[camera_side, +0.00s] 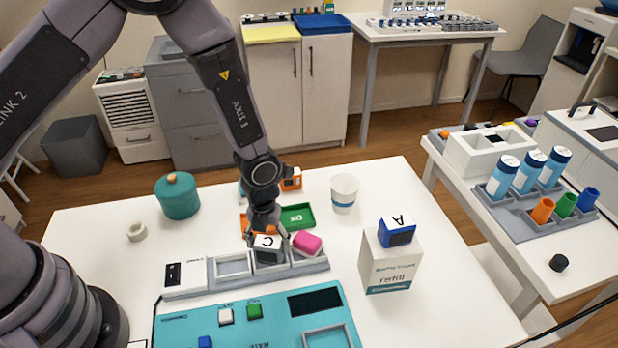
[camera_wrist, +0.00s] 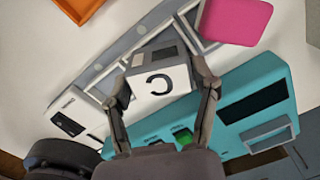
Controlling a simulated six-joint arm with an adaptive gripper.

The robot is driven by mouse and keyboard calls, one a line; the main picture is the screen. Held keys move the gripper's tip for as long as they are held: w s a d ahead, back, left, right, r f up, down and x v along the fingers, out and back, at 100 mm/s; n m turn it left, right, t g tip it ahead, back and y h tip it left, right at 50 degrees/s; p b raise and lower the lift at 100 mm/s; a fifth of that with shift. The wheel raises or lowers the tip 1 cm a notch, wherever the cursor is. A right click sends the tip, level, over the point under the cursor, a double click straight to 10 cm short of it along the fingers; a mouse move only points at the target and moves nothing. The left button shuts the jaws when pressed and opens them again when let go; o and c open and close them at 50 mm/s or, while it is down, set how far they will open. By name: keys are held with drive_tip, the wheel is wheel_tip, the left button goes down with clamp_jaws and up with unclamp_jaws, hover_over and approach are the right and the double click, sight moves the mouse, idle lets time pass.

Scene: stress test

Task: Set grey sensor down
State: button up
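The grey sensor (camera_side: 267,242) is a small block with a pale face marked C and darker sides. My gripper (camera_side: 265,236) points down over the rack and is shut on it. In the wrist view the sensor (camera_wrist: 160,84) sits between the two fingers of my gripper (camera_wrist: 162,90), which lie against its sides. The grey rack (camera_side: 233,265) has a row of square slots. The sensor is at the slot right of an empty one; whether it rests in it or hangs just above I cannot tell. A pink block (camera_side: 307,242) sits tilted at the rack's right end.
A teal panel (camera_side: 190,325) with white, green and blue buttons lies in front of the rack. A white box (camera_side: 390,266) with a blue block marked A (camera_side: 397,232) on top stands right. A green tray (camera_side: 297,217), white cup (camera_side: 343,193) and teal pot (camera_side: 178,197) stand behind.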

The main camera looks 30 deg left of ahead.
sight(268, 241)
drive_tip(key=o, duration=0.5)
drive_tip(key=shift+c, duration=0.2)
drive_tip(key=shift+r, duration=0.25)
drive_tip(key=s+a+r+n+t, duration=0.1)
drive_tip(key=a+r+n, duration=0.25)
drive_tip(key=r, duration=0.55)
drive_tip(key=s+a+r+n, duration=0.15)
drive_tip(key=r+n, duration=0.25)
drive_tip(key=r, duration=0.4)
drive_tip(key=a+r+n+t, duration=0.1)
drive_tip(key=a+r+n, duration=0.25)
drive_tip(key=r, duration=0.55)
drive_tip(key=s+a+r+n+t, duration=0.1)
drive_tip(key=s+a+r+n, duration=0.3)
drive_tip(key=s+n, duration=0.4)
drive_tip(key=s+a+r+n+t, duration=0.2)
drive_tip(key=s+a+r+n, duration=0.3)
drive_tip(key=n, duration=0.7)
drive_tip(key=s+a, duration=0.2)
drive_tip(key=s, duration=0.1)
drive_tip(key=shift+t, duration=0.3)
drive_tip(key=shift+r, duration=0.1)
